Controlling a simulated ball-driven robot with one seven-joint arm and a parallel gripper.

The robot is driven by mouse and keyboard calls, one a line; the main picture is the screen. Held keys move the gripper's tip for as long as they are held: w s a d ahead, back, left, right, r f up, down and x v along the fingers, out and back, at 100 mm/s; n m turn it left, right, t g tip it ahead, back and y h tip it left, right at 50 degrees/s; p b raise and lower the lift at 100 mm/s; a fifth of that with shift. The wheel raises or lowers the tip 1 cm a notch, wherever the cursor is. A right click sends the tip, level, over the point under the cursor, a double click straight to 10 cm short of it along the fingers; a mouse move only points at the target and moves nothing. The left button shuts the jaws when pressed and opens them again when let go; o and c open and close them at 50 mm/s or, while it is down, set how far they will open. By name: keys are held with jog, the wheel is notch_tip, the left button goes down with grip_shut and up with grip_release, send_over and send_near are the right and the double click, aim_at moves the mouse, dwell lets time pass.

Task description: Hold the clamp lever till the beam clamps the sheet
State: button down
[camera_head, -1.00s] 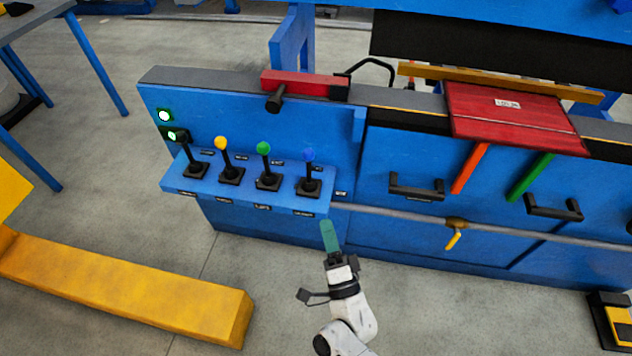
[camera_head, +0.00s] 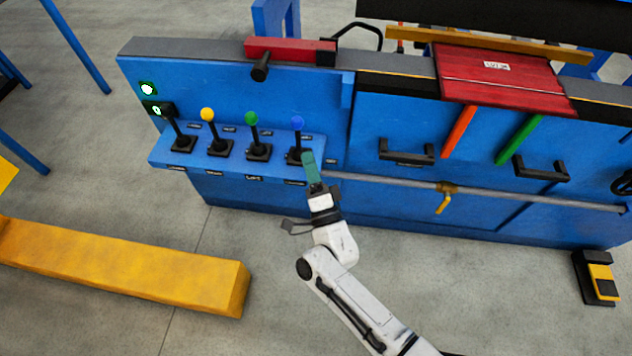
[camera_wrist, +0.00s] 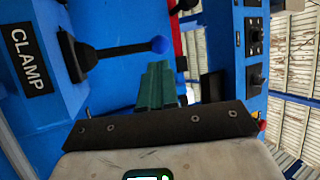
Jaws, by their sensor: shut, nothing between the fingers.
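The clamp lever (camera_head: 297,141) is the rightmost of the levers on the blue control shelf, a black stick with a blue ball on top. It also shows in the wrist view (camera_wrist: 115,49), beside the label CLAMP (camera_wrist: 29,61). My gripper (camera_head: 308,158) is shut and empty, its green fingers close to the lever's right side in the head view. In the wrist view the fingers (camera_wrist: 158,80) are near the blue ball, with a small gap showing. The red sheet (camera_head: 497,78) lies on the machine top, right. Whether the dark beam (camera_head: 480,22) above touches it is unclear.
A grey rail (camera_head: 390,182) runs along the machine front to the right. A yellow floor beam (camera_head: 130,268) lies at left, and a yellow-black pedal (camera_head: 600,278) at right.

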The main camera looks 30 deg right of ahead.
aim_at(299, 128)
jog(key=x, duration=0.5)
jog(key=shift+w+r, duration=0.1)
jog(key=shift+w, duration=0.2)
